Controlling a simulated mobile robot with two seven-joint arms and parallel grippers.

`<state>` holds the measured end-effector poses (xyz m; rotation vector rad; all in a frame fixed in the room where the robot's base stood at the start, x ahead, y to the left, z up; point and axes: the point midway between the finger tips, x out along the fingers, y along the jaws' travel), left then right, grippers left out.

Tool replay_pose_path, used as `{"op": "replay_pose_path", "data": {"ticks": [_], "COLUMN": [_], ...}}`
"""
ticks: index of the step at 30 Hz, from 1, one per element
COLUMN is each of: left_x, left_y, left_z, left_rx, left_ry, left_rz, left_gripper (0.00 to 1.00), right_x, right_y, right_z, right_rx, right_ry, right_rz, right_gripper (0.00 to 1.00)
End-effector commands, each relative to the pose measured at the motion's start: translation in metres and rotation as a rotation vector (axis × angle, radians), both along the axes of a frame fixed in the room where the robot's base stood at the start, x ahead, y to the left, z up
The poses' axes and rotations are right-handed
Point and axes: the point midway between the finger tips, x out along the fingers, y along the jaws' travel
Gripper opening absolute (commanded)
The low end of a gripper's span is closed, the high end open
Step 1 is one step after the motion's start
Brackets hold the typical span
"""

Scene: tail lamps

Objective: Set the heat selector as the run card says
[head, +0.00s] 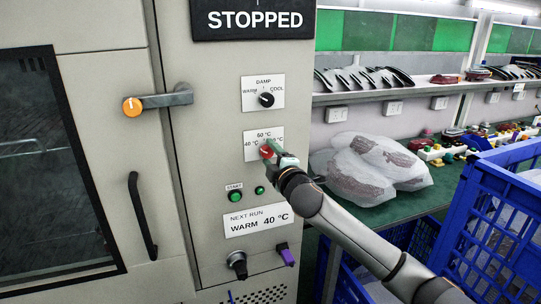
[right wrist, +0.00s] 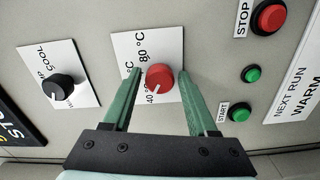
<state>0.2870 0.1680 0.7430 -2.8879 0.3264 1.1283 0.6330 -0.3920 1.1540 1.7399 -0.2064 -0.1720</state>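The heat selector is a red knob (head: 266,152) on a white plate marked 40, 60 and 80 °C. It also shows in the right wrist view (right wrist: 160,77), where its white mark appears to point toward the 40 °C label. The run card (head: 257,220) reads NEXT RUN WARM 40 °C. My right gripper (head: 270,150) is at the knob. In the right wrist view its green fingers (right wrist: 158,75) stand on either side of the knob, with a narrow gap on each side. The 60 °C label is partly hidden by a finger. My left gripper is out of view.
The black DAMP knob (head: 266,100) sits above the selector. The green START button (head: 236,197) and a small green light (head: 259,190) are below. The red STOP button (right wrist: 270,17) is close by. A blue crate (head: 490,215) stands at the right.

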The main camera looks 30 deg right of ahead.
Motion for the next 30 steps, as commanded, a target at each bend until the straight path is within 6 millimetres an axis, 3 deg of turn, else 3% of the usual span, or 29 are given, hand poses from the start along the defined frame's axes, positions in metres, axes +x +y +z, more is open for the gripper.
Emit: {"op": "replay_pose_path", "data": {"ticks": [4, 16, 30], "left_x": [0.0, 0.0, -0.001], "left_y": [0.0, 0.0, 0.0], "left_z": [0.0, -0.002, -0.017], "left_rx": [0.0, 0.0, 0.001], "left_ry": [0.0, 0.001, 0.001], "left_rz": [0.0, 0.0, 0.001], "left_gripper": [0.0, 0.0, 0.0], "right_x": [0.0, -0.009, -0.084], "right_y": [0.0, 0.002, 0.021], "right_z": [0.0, -0.002, -0.003], "right_rx": [0.001, 0.002, 0.0], "right_ry": [0.0, 0.001, 0.002], "right_rz": [0.0, 0.0, 0.002], "right_gripper": [0.74, 0.74, 0.74]}}
